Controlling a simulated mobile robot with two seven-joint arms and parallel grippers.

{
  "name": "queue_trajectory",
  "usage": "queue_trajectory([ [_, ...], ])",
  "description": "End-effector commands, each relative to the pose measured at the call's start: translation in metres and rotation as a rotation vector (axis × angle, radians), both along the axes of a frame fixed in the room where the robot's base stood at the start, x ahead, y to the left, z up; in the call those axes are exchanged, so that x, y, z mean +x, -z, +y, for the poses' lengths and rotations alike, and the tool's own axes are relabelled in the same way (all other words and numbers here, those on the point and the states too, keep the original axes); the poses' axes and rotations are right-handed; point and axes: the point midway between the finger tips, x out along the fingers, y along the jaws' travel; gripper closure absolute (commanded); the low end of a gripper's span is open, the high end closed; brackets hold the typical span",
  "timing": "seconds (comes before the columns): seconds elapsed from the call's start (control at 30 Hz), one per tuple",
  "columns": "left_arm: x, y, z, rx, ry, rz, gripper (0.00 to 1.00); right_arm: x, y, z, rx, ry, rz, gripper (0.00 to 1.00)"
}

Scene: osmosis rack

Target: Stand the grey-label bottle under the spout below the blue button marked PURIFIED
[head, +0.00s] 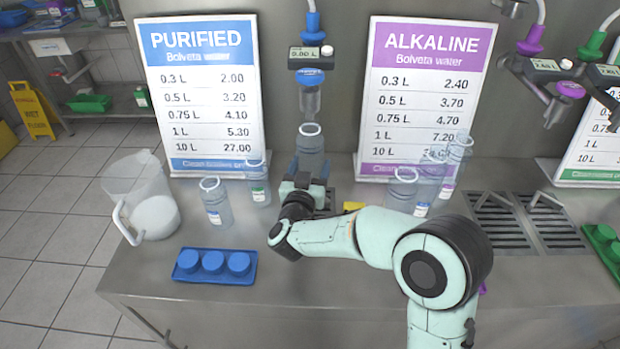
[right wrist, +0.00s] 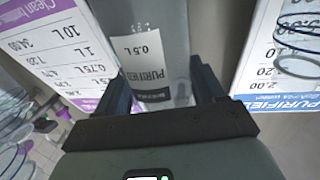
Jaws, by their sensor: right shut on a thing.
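The grey-label bottle (head: 311,145) stands upright, clear and open-topped, at the back of the counter in the head view. Its mouth is just below the spout (head: 310,103) under the blue button (head: 311,76), between the PURIFIED and ALKALINE signs. My right gripper (head: 304,184) is shut around its lower part. In the right wrist view the bottle (right wrist: 178,30) is between the two fingers (right wrist: 160,88), with its grey 0.5 L PURIFIED label (right wrist: 145,62) facing the camera. The bottle's base is hidden by my gripper, so I cannot tell if it touches the drain. My left gripper is out of view.
Several clear bottles (head: 402,191) stand right, behind my arm. A pitcher (head: 136,190) and a blue tray of caps (head: 215,278) are at left. A yellow item (head: 353,206) lies beside the gripper.

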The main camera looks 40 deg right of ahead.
Motion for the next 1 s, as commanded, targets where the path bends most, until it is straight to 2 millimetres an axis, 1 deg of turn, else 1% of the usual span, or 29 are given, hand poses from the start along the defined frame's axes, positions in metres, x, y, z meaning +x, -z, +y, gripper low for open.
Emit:
queue_trajectory([
  [0.27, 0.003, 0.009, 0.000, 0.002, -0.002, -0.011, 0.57, 0.000, 0.035, 0.000, 0.000, 0.000, 0.005, 0.60],
  [0.53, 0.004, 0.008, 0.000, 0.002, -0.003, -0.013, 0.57, 0.000, 0.035, 0.000, 0.001, 0.000, 0.001, 0.60],
  [0.67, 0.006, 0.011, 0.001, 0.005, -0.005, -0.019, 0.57, 0.000, 0.039, 0.000, 0.001, 0.000, 0.001, 0.60],
  [0.7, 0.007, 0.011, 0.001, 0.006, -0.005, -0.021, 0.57, 0.000, 0.039, 0.000, 0.001, 0.000, 0.001, 0.25],
  [0.77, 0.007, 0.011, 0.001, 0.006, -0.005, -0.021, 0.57, 0.000, 0.038, 0.000, 0.001, 0.000, 0.001, 0.06],
  [1.0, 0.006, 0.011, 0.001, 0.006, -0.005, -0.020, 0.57, 0.000, 0.038, 0.000, 0.002, 0.000, 0.001, 0.06],
])
